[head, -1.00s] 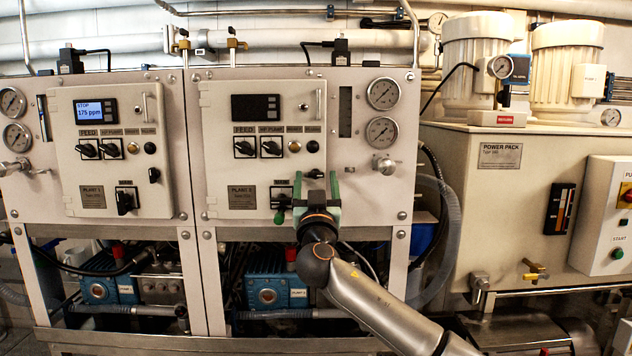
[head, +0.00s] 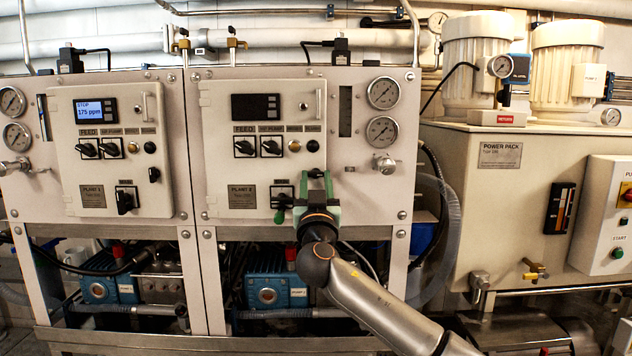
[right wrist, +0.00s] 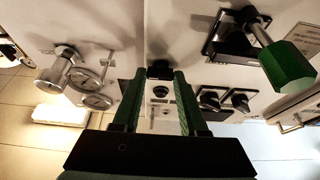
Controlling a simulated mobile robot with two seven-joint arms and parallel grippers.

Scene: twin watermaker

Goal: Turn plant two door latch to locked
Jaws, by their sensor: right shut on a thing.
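The plant two door (head: 225,110) is the cream panel door in the middle of the head view, and it looks closed. Its latch (head: 315,173) is a small black piece near the door's lower right edge, partly hidden by my gripper. My right gripper (head: 316,181) reaches up to it from below, its green fingers shut on the latch. In the right wrist view the dark latch (right wrist: 160,67) sits between the two green fingertips. Which way the latch is turned cannot be told. My left gripper is not in view.
A rotary switch with a green handle (head: 280,215) sticks out just left of my right gripper. Selector knobs (head: 271,147) are above on the same door. Gauges (head: 381,130) and a metal valve knob (head: 384,164) are to the right. The plant one door (head: 110,150) is at left.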

